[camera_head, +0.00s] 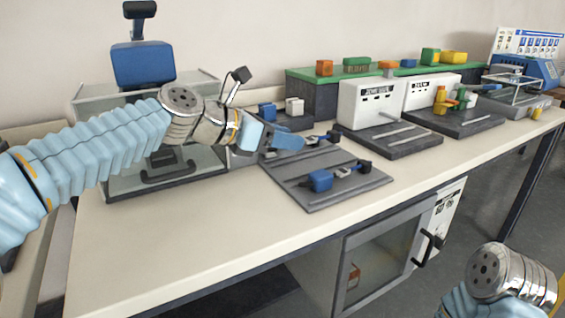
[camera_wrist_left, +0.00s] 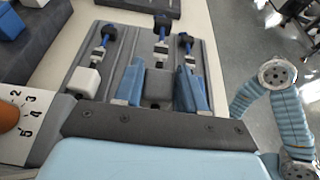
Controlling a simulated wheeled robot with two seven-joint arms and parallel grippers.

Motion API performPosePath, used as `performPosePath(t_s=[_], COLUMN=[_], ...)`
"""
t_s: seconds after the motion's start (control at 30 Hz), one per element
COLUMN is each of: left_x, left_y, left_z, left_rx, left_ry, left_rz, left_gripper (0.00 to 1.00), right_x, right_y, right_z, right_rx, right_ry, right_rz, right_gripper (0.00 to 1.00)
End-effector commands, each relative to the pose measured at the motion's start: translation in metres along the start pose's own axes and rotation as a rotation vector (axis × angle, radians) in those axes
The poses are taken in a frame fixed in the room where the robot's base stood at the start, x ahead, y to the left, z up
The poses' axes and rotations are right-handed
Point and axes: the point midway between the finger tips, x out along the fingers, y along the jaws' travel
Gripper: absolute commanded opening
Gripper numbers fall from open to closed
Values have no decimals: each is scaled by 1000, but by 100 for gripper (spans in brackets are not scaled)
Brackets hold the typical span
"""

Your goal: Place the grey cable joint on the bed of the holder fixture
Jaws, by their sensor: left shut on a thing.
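My left gripper (camera_head: 287,142) is over the left part of the grey holder fixture (camera_head: 325,205), which lies on the table. In the left wrist view the gripper (camera_wrist_left: 159,92) is shut on the grey cable joint (camera_wrist_left: 158,82), a dark grey block between its blue fingers. A silver connector and a dark cable end lie in line with the joint, farther along the fixture (camera_wrist_left: 72,62). The gripper hides the joint in the head view. I cannot tell whether the joint touches the bed. My right gripper is out of view.
A white block (camera_wrist_left: 83,82) lies left of the held joint; a blue block (camera_head: 320,180) is at the fixture's front. A dark slab with white and blue boxes (camera_head: 294,106) stands behind. White machines (camera_head: 367,102) stand to the right. The table's front left is clear.

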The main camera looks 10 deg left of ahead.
Motion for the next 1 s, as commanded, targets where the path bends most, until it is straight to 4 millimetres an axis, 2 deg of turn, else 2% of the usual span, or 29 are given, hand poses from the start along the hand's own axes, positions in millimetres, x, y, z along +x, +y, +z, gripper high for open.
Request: performPosePath(t_s=[0.03, 0.27, 0.47, 0.8, 0.83, 1.0], left_x=[4, 13, 25, 27, 27, 26], left_y=[5, 16, 19, 18, 18, 18], left_z=[-7, -18, -47, -49, -50, -49], left_rx=[-1, 0, -1, 1, 1, 1], left_ry=[0, 0, 0, -1, 0, 0], left_rz=[0, -1, 0, -1, -1, -1], left_gripper=[7, 7, 7, 7, 42, 66], right_x=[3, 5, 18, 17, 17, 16], right_y=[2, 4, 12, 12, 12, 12], right_z=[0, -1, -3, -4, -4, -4], right_rx=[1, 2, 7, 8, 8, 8], right_ry=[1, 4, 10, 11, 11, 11], right_rz=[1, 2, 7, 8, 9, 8], right_gripper=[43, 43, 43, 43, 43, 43])
